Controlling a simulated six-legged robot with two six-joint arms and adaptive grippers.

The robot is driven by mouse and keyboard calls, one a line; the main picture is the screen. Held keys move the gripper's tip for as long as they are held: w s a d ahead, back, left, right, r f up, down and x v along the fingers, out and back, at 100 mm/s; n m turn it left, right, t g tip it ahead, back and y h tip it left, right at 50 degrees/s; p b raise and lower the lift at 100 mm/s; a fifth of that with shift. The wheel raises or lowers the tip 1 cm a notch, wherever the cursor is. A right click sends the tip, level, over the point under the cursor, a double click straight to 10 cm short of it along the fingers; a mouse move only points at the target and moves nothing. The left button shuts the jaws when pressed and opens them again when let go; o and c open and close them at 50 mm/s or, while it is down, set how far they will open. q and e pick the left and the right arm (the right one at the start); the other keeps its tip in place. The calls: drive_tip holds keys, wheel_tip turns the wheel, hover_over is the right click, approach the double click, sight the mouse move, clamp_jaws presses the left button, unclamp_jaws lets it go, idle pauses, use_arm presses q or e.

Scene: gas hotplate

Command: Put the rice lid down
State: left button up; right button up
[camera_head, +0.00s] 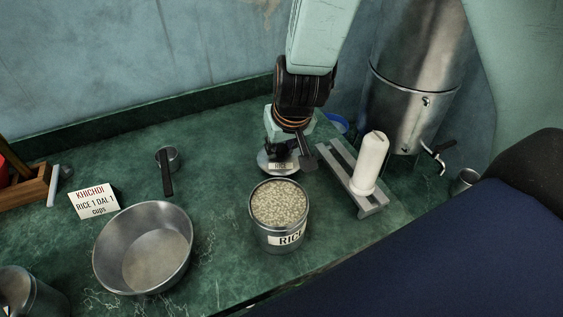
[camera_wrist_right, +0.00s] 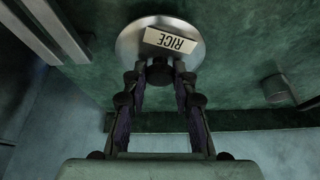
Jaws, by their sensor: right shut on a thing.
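The rice lid (camera_head: 267,164) is a round metal disc with a RICE label, just behind the open rice tin. It also shows in the right wrist view (camera_wrist_right: 128,42), with its dark knob between my fingertips. My right gripper (camera_head: 284,153) is shut on that knob from above; in the right wrist view its fingers (camera_wrist_right: 160,75) close on it. The lid is at or very near the counter; I cannot tell if it touches. The rice tin (camera_head: 268,240) stands upright, uncovered and full of pale grains. My left gripper is not in view.
A metal bowl (camera_head: 170,217), a recipe card (camera_head: 93,201) and a measuring cup (camera_head: 167,158) are on the green counter (camera_head: 215,190) to the left. A grey rack (camera_head: 342,170) with a white cylinder (camera_head: 371,158) stands close to the right of the lid. A tall metal urn (camera_head: 405,95) stands behind.

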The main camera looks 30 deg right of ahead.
sight(282, 156)
drive_tip(key=shift+a+f, duration=0.1)
drive_tip(key=shift+f, duration=0.2)
wheel_tip(282, 156, down, 3)
drive_tip(key=b, duration=0.3)
drive_tip(key=shift+a+r, duration=0.1)
drive_tip(key=shift+r, duration=0.05)
drive_tip(key=shift+w+f, duration=0.1)
drive_tip(key=shift+f, duration=0.1)
drive_tip(key=shift+r, duration=0.15)
drive_tip(key=shift+f, duration=0.2)
drive_tip(key=o, duration=1)
drive_tip(key=shift+f, duration=0.15)
drive_tip(key=shift+o, duration=0.2)
